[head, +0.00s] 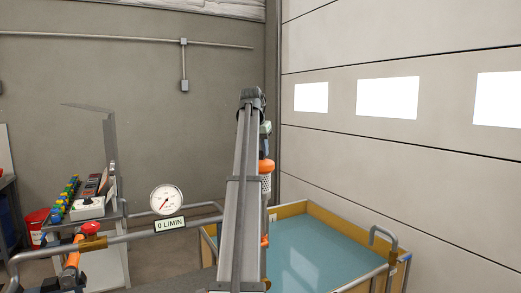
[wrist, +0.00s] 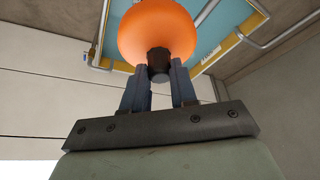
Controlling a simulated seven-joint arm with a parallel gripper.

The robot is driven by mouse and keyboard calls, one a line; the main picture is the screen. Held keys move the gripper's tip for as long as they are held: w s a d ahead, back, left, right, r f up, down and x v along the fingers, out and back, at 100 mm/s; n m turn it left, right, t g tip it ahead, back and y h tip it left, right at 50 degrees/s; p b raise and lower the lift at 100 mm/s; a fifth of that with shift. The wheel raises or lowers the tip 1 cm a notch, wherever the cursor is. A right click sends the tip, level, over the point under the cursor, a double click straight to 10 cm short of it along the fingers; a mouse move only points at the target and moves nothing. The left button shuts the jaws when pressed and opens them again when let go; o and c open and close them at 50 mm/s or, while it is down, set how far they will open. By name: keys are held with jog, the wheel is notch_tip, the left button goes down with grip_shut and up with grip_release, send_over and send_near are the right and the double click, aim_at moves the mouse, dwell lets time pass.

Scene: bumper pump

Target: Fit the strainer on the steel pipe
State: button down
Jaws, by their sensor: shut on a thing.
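The strainer shows in the head view as an orange rounded top (head: 266,166) with a grey perforated cylinder below it. It hangs beside my arm, which hides part of it. In the wrist view its orange bulb (wrist: 157,32) fills the top middle, with a dark stem between the fingers. My gripper (wrist: 160,82) is shut on that stem. A bent steel pipe (head: 384,233) rises at the right corner of the water tank, its end hooked over. The strainer is apart from it, to its left and higher in the picture.
An orange-yellow tank (head: 338,222) of blue water stands at the lower middle. A rail with a round gauge (head: 166,200) reading 0 L/MIN runs to its left. A red valve knob (head: 91,228) and a panel with colored buttons are at far left.

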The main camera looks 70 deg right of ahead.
jog(key=shift+f, duration=0.35)
dwell(0.8)
jog(key=c, duration=0.8)
grip_release()
jog(key=shift+r, duration=0.25)
jog(key=shift+r, duration=3.8)
